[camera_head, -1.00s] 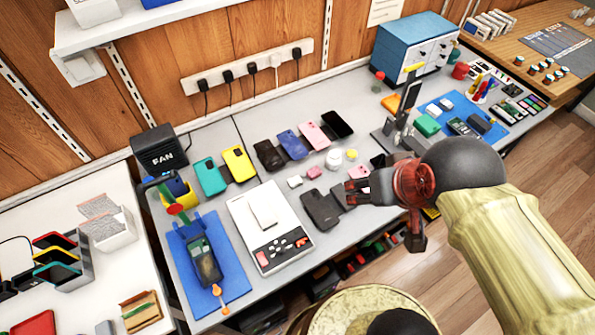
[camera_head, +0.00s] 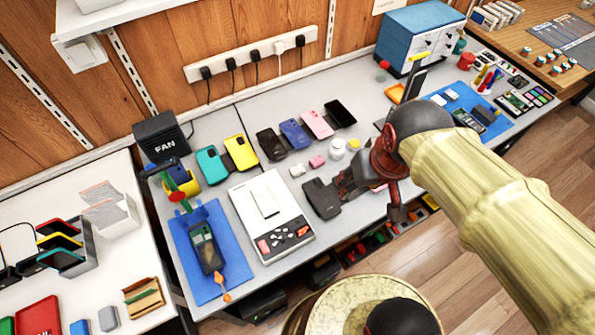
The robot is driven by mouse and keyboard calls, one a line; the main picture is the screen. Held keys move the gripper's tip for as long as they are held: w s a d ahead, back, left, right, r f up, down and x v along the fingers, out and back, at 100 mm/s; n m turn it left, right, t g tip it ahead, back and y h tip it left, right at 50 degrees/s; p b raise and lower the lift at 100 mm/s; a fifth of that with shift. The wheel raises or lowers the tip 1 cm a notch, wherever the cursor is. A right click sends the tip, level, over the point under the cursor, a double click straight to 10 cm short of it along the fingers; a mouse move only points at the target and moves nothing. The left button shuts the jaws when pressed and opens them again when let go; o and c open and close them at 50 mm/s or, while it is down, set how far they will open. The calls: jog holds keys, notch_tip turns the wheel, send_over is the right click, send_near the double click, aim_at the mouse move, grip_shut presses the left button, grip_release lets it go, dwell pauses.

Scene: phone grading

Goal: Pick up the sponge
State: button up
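No object is clearly recognisable as the sponge. A small pink block (camera_head: 317,161) and a small white block (camera_head: 297,170) lie on the grey workbench (camera_head: 226,126). An orange flat piece (camera_head: 396,93) lies farther back, in front of the blue cabinet. My arm hides part of the bench on the right.
Several phones lie behind, including a yellow phone (camera_head: 240,152). A white jar (camera_head: 337,147) stands near my gripper. A white testing device (camera_head: 270,215) and a blue mat (camera_head: 190,247) are left. A blue cabinet (camera_head: 405,35) stands at the back.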

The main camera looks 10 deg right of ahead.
jog(key=w+a+f+n+g, duration=0.1)
jog(key=w+a+f, duration=0.1)
jog(key=w+f, duration=0.4)
jog(key=w+a+f+n+g, duration=0.1)
jog(key=w+a+f+g, duration=0.1)
jog(key=w+f, duration=0.5)
jog(key=w+a+f+g, duration=0.1)
jog(key=w+a+f, duration=0.3)
jog(key=f, duration=0.6)
jog(key=shift+w+a+n+g+b, duration=0.15)
jog(key=shift+w+n+g+b, duration=0.2)
jog(key=shift+w, duration=1)
jog(key=w+f, duration=0.2)
jog(key=r+n+t, duration=0.1)
send_over(297, 168)
jog(key=shift+r, duration=0.1)
notch_tip(297, 168, down, 8)
jog(key=b, duration=0.3)
jog(key=shift+r, duration=0.25)
jog(key=shift+c, duration=0.4)
jog(key=c, duration=0.4)
jog(key=shift+c, duration=0.5)
